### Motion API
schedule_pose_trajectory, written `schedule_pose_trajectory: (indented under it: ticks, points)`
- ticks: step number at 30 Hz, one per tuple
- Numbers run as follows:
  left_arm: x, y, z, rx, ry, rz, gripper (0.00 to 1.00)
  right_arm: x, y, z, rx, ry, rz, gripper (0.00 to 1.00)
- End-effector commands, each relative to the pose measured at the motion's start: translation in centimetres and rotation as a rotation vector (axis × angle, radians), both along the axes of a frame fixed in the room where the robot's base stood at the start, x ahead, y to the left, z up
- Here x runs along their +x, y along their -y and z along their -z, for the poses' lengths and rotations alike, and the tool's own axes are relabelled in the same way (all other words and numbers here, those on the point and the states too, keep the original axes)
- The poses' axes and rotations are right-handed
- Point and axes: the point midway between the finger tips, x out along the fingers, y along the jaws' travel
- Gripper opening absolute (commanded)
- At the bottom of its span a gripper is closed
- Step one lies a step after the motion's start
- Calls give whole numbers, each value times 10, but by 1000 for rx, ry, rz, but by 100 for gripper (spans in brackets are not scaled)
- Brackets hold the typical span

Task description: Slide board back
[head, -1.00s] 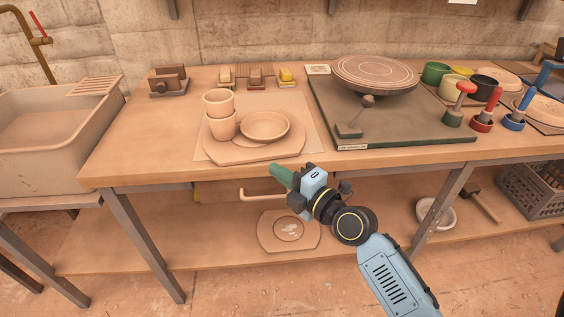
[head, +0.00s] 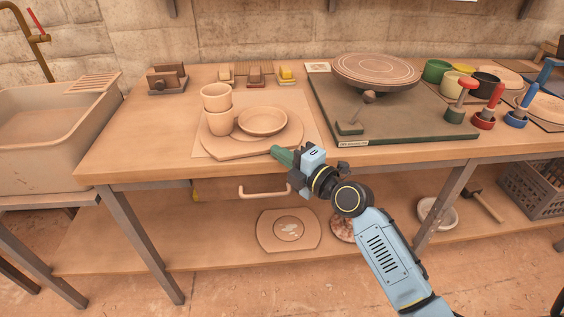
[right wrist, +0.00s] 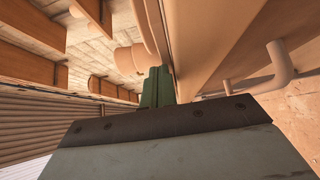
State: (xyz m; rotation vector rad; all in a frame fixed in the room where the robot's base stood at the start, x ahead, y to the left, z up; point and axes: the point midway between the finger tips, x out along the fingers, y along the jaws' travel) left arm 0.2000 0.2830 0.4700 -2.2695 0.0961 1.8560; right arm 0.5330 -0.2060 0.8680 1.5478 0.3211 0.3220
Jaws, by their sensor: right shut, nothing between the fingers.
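A pale clay-coloured board (head: 215,150) with a rounded front lies on the worktable near its front edge. It carries two stacked cups (head: 218,110) and a shallow dish (head: 262,121), all upright. My right gripper (head: 275,151) comes in from the front right. Its green fingers are shut and empty, with their tips at the board's front right edge. I cannot tell whether they touch it. In the right wrist view the green fingers (right wrist: 157,88) point forward along the table edge, beside the rim above. My left gripper is not in view.
A pale mat (head: 290,100) lies under and behind the board. A dark green slab (head: 420,132) with a banding wheel (head: 375,72) stands to the right. Small tools (head: 255,78) line the back. A handle (head: 262,191) sits below the table edge.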

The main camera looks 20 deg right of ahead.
Motion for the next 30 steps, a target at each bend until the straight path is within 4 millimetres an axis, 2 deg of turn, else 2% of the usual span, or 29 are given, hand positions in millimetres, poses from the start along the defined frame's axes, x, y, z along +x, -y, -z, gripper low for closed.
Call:
schedule_pose_trajectory:
  ticks: [6, 12, 23, 25, 30]
  points:
    - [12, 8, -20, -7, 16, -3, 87, 12, 5, 1, -3, 1, 1, 0]
    - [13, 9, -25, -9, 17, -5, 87, 14, 6, 0, -1, 0, 2, 0]
    - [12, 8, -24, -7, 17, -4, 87, 11, 4, 0, -2, 0, 1, 0]
    - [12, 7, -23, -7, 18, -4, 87, 6, 0, -1, -2, 0, -2, 0]
    - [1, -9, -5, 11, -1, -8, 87, -14, -16, -2, -4, -2, -13, 0]
